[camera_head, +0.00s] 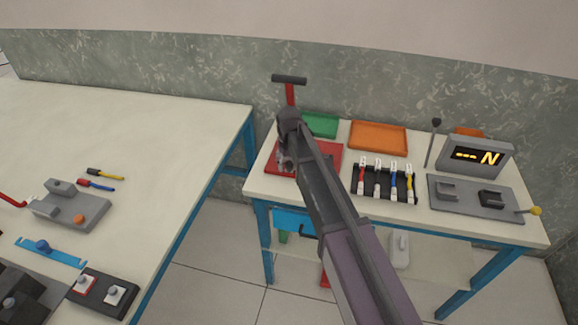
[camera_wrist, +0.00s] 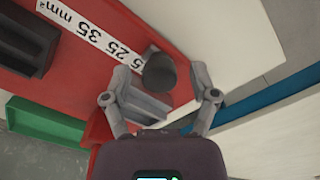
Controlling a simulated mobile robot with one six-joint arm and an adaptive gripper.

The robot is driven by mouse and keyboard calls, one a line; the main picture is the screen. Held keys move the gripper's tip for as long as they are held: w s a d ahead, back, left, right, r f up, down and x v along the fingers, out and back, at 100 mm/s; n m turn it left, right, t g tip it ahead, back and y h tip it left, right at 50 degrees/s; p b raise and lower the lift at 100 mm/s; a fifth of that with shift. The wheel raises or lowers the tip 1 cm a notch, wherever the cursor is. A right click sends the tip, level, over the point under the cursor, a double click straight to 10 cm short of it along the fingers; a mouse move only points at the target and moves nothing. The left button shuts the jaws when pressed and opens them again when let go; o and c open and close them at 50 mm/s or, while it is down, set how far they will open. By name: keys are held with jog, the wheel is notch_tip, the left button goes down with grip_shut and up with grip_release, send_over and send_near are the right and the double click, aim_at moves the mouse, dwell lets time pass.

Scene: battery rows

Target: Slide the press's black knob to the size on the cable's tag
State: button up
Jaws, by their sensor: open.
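The red press base (camera_head: 327,149) is on the right-hand table, partly covered by my arm. Its red lever with a black T-handle (camera_head: 289,79) stands up behind. In the wrist view the red base (camera_wrist: 185,20) carries a white scale strip (camera_wrist: 85,29) with "35", "25" and "mm²" readable; farther figures are hidden. The round black knob (camera_wrist: 159,73) is by the hidden end of the strip, beside a dark block. My gripper (camera_wrist: 160,96) is open, its fingertips on either side of the knob, with gaps. Several cables with white tags (camera_head: 378,162) lie in a black rack; the tags are unreadable.
A green tray (camera_head: 320,125) and an orange tray (camera_head: 378,137) lie behind. A grey device with a lit display (camera_head: 476,156) and a grey plate (camera_head: 470,206) stand at right. The left table (camera_head: 130,130) holds fixtures and short cables.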

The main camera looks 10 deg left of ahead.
grip_shut()
jog(key=shift+d, duration=3.25)
grip_release()
jog(key=shift+d, duration=0.1)
jog(key=shift+a, duration=0.2)
